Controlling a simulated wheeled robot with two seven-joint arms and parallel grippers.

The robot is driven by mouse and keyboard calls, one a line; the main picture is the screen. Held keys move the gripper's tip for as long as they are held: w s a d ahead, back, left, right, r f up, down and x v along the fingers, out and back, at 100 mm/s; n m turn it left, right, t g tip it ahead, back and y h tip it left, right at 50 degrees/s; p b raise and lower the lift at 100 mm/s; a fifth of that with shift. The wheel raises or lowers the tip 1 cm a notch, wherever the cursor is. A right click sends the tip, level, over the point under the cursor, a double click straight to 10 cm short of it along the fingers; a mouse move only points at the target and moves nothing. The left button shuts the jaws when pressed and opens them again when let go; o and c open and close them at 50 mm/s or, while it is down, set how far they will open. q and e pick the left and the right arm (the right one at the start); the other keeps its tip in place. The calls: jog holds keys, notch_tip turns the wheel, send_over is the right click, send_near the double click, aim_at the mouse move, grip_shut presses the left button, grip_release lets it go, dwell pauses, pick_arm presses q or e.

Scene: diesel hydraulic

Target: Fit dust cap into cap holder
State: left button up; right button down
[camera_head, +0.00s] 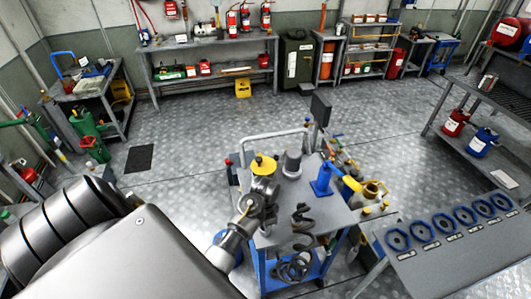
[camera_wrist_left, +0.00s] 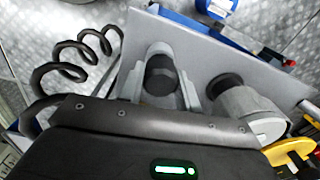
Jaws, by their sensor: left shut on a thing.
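In the left wrist view, my left gripper (camera_wrist_left: 160,85) is shut on a dark rounded piece (camera_wrist_left: 160,75), which looks like the dust cap. It is over the grey cart top (camera_wrist_left: 195,45). Its far side is hidden. A grey cylinder with a dark end (camera_wrist_left: 250,110) stands to the right of the fingers; I cannot tell whether it is the cap holder. In the head view my left arm comes in from the lower left, and I cannot make out its fingertips clearly. My right gripper is not in view.
A black coiled hose (camera_wrist_left: 70,60) lies left of the gripper. The cart top (camera_head: 325,215) carries a blue stand (camera_head: 322,182) and a yellow round part (camera_head: 263,165). A bench panel with several blue rings (camera_head: 422,232) is at right.

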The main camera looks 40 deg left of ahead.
pick_arm(q)
jog(key=o, duration=1.1)
notch_tip(320, 180, up, 8)
jog(key=shift+f, duration=0.25)
